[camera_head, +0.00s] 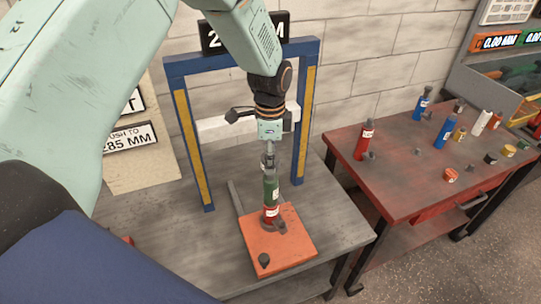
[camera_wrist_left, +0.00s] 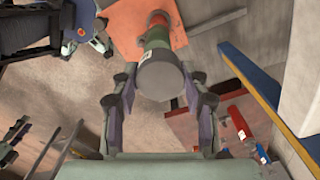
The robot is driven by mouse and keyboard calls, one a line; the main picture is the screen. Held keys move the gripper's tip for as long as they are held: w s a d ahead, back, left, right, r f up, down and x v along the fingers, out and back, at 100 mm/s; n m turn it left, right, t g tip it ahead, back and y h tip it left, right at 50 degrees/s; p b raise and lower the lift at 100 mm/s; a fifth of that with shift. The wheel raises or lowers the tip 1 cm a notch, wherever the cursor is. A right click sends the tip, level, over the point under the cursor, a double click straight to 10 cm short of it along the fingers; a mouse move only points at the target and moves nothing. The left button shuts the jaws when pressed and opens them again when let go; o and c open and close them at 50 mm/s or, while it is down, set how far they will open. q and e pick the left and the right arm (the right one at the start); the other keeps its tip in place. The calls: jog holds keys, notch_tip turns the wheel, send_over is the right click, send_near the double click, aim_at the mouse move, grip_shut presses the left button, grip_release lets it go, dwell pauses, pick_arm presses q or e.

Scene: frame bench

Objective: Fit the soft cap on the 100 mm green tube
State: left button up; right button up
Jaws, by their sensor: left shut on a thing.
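The green tube (camera_head: 271,190) stands upright above a short red piece (camera_head: 271,214) on the orange plate (camera_head: 290,245). My left gripper (camera_head: 270,163) comes down from above onto its upper end and is shut on it. In the left wrist view the gripper (camera_wrist_left: 161,80) has its fingers on both sides of the tube's grey round end (camera_wrist_left: 163,78), with green (camera_wrist_left: 156,38) below. I cannot tell whether this grey end is a separate cap. A small dark grey cap-like piece (camera_head: 264,260) sits at the plate's front left.
A blue frame (camera_head: 313,115) with yellow strips and a white crossbar stands around my left wrist. The grey bench (camera_head: 340,215) is clear at its right. A red table (camera_head: 400,190) farther right holds several coloured tubes (camera_head: 445,130) and small pieces.

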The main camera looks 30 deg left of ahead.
pick_arm(q)
jog(key=shift+s+d+r+p, duration=0.15)
jog(key=shift+s+d+p, duration=0.05)
jog(key=shift+s+p, duration=0.15)
jog(key=shift+w+a+f, duration=0.1)
jog(key=shift+w+f, duration=0.1)
jog(key=shift+f, duration=0.05)
jog(key=shift+s+f, duration=0.15)
dwell(0.3)
jog(key=shift+f+b, duration=0.1)
jog(key=shift+b, duration=0.2)
jog(key=shift+f, duration=0.55)
jog(key=shift+f+b, duration=0.15)
jog(key=shift+b, duration=0.2)
jog(key=shift+f, duration=0.1)
